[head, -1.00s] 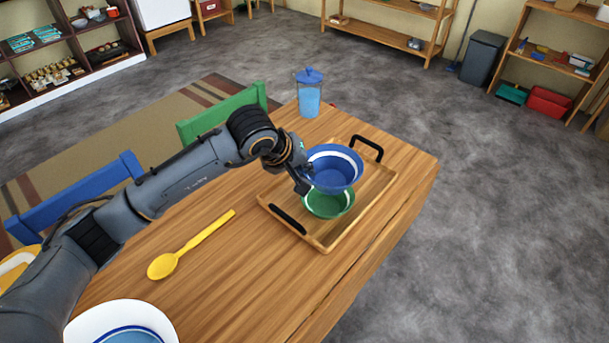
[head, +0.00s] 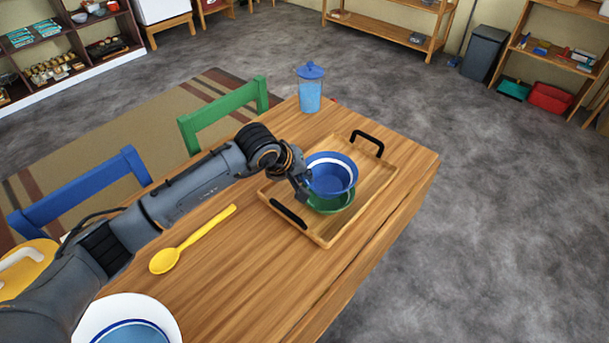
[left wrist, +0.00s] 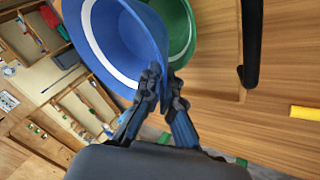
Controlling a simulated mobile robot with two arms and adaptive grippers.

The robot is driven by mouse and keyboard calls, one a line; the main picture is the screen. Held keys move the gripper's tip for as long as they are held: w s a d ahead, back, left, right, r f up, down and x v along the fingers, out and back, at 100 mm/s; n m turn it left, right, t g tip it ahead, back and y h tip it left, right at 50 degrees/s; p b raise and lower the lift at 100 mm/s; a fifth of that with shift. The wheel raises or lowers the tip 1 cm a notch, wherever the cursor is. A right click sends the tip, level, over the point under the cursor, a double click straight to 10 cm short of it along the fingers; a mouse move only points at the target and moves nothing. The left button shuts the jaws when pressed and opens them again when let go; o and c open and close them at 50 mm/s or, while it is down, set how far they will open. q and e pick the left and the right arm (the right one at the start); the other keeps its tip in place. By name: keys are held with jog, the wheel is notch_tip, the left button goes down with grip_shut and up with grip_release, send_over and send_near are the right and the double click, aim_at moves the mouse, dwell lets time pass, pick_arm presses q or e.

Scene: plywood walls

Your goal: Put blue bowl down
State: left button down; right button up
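The blue bowl (head: 332,180), with a white band, sits low over the green bowl (head: 333,205) on the wooden tray (head: 375,187). It hides most of the green bowl; whether it rests in it I cannot tell. My left gripper (head: 304,187) is at the blue bowl's left rim. In the left wrist view the fingers (left wrist: 160,88) are closed together on the rim of the blue bowl (left wrist: 112,45), with the green bowl (left wrist: 180,28) behind it. My right gripper is not in view.
The tray has black handles (head: 367,144). A blue-lidded jar (head: 310,92) stands at the table's far corner. A yellow spoon (head: 190,240) and a white plate (head: 95,318) with a blue-rimmed bowl lie on the left part of the table. Green and blue chairs line the left side.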

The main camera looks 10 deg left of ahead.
pick_arm(q)
jog(key=shift+f+b, duration=0.4)
jog(key=shift+b, duration=0.1)
jog(key=c, duration=1.5)
grip_release()
jog(key=shift+r, duration=0.1)
jog(key=shift+r+p, duration=0.6)
jog(key=shift+p, duration=0.35)
jog(key=b+v, duration=0.1)
jog(key=v, duration=1.1)
jog(key=shift+b, duration=0.3)
jog(key=shift+f, duration=0.15)
